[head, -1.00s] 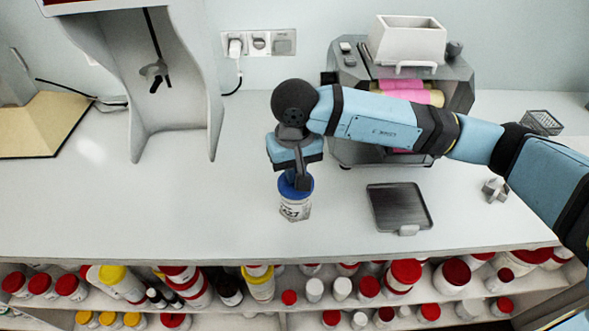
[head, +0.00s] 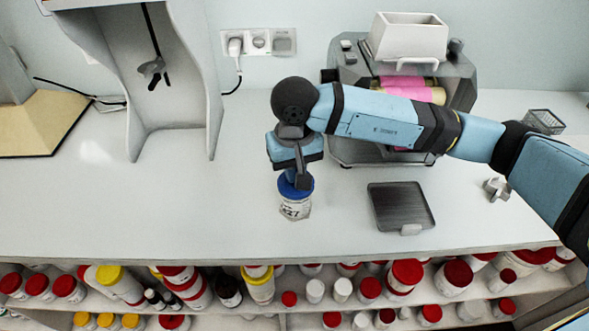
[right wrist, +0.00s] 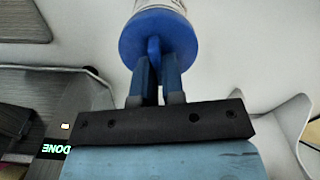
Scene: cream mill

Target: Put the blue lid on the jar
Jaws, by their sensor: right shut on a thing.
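The white jar (head: 295,209) with a printed label stands upright on the bench near its front edge. The blue lid (head: 307,184) is at the jar's mouth and looks level; whether it is fully seated I cannot tell. My right gripper (head: 297,184) is above the lid, pointing down. In the right wrist view its fingers (right wrist: 158,85) are shut on the knob of the blue lid (right wrist: 158,32), with part of the jar (right wrist: 160,4) beyond it. The gripper hides part of the lid in the head view. My left gripper is not in view.
A dark tray (head: 400,207) lies to the right of the jar. The mill (head: 455,85) with pink rollers stands behind my right arm. A grey stand (head: 140,130) is at the left. Shelves of bottles (head: 260,285) are below the bench edge.

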